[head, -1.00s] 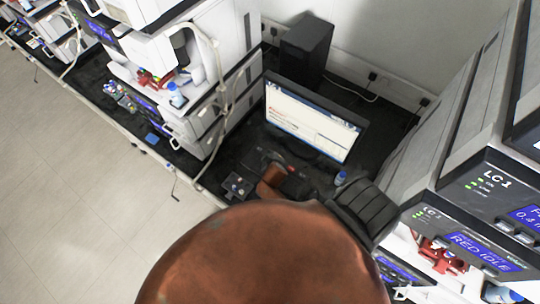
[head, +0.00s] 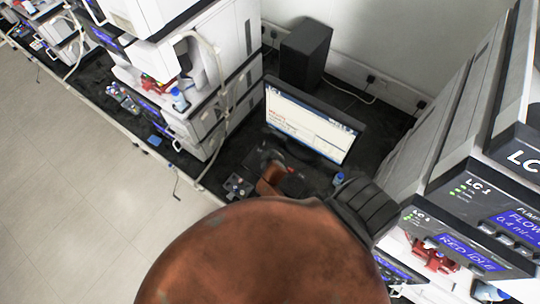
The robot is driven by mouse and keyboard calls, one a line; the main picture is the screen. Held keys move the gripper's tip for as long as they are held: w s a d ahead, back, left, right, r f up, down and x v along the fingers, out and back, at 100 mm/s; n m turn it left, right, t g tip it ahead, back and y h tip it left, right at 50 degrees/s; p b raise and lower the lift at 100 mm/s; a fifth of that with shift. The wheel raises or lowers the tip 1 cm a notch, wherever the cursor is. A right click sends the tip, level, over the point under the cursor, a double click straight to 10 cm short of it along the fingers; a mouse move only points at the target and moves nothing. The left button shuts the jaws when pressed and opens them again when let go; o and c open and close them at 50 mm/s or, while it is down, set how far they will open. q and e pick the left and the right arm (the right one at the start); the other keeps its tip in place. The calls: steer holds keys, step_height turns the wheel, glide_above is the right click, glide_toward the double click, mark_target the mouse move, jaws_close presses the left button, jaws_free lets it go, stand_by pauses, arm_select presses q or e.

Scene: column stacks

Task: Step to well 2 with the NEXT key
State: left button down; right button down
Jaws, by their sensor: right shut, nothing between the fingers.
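My right arm's copper-brown link fills the lower middle of the head view. Beyond it, my small dark right gripper (head: 286,166) shows over the bench in front of the monitor (head: 311,120). Its fingers are shut with nothing between them, and it is partly hidden by a copper-brown wrist part. A small dark box with light round spots (head: 238,187) lies on the bench just left of the wrist. I cannot read a NEXT key or a well number anywhere. The monitor is lit, but its text is too small to read. My left gripper is not in view.
A black computer tower (head: 305,55) is behind. A blue-capped bottle (head: 338,180) stands near my arm. The floor at left is clear.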

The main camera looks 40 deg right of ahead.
steer(key=shift+r+p, duration=1.2)
steer(key=shift+r, duration=0.4)
steer(key=shift+d+f, duration=0.1)
stand_by(0.7)
